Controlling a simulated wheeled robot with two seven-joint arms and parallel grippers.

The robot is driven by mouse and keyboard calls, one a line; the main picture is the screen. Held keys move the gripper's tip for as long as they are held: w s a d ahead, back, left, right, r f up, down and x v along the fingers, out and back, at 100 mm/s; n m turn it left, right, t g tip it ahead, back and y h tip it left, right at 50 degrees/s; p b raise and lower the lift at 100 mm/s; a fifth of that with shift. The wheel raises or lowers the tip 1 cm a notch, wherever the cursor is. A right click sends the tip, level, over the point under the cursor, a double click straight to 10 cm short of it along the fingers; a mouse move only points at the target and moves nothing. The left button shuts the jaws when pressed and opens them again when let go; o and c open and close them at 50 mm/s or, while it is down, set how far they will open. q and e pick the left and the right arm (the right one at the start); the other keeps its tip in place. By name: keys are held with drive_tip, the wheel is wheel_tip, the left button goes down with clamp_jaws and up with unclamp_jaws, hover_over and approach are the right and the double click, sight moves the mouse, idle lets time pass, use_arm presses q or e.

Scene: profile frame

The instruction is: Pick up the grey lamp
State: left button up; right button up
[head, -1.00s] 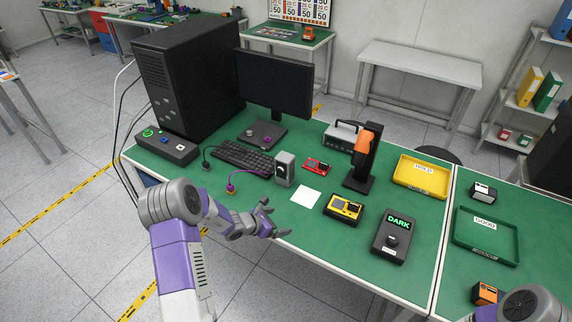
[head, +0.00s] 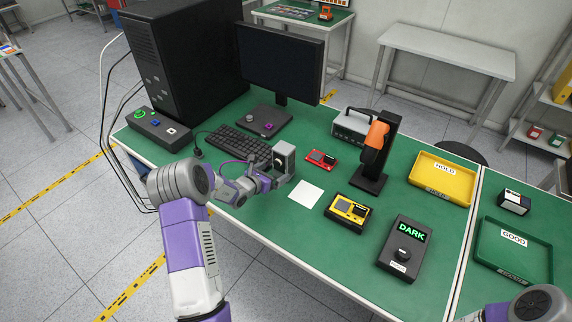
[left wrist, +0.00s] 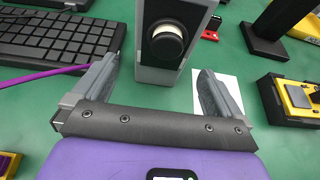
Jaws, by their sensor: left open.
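The grey lamp (head: 284,157) is a small upright grey box with a round dark knob-like lens on its front. It stands on the green table to the right of the keyboard. In the left wrist view the lamp (left wrist: 152,68) is just ahead of the fingers, roughly between their tips. My left gripper (head: 270,180) is open and empty, low over the table at the lamp's near side. In the left wrist view the two fingers of my left gripper (left wrist: 158,82) are wide apart. Only part of my right arm shows at the bottom right; its gripper is out of view.
The keyboard (head: 239,143) and a purple cable (left wrist: 40,78) lie to the left. A white card (head: 306,190), a red device (head: 321,158) and a yellow device (head: 348,211) lie to the right. A black stand with an orange scanner (head: 375,148) rises farther right.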

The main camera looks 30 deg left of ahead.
sight(285, 145)
use_arm(q)
drive_tip(key=shift+x, duration=3.25)
drive_tip(key=shift+d, duration=0.1)
drive_tip(key=shift+c, duration=0.5)
drive_tip(key=shift+r, duration=0.1)
drive_tip(key=c, duration=1.1)
wheel_tip(285, 145, up, 10)
drive_tip(key=shift+p, duration=0.35)
drive_tip(key=shift+c, duration=0.2)
